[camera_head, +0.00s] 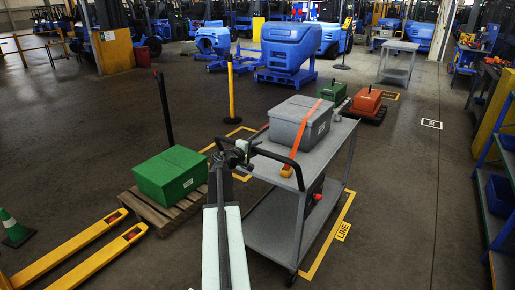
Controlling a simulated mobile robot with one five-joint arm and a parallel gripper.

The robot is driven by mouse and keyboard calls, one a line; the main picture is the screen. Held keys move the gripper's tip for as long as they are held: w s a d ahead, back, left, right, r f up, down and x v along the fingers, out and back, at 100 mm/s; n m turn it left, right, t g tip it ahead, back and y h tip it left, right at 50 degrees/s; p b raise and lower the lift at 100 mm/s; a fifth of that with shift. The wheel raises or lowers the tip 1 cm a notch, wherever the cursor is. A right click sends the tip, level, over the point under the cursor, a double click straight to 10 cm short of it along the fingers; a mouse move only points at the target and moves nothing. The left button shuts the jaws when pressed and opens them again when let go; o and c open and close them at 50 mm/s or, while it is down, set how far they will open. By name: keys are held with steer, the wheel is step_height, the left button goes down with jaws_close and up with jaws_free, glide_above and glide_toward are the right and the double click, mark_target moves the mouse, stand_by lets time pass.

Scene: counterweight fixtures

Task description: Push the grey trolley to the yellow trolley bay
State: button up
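The grey trolley (335,150) is a two-shelf cart in the middle of the view. It carries a lidded grey box (300,122) with an orange strap. Its dark push handle curves over its near left end. A yellow floor outline (328,250) labelled LINE runs around the trolley's base, partly hidden by it. I cannot tell whether this is the yellow trolley bay. My gripper (240,155) is at the left end of the handle, close to or touching it. The fingers are too small and dark to show whether they grip.
A green box (171,176) on a pallet and a yellow pallet jack (85,250) are at left. A black-and-yellow post (231,90) stands behind. Orange (367,101) and green boxes (332,91) lie beyond the trolley. Shelving (498,200) lines the right; the floor before it is clear.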

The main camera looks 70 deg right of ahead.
jaws_close()
stand_by(1.2)
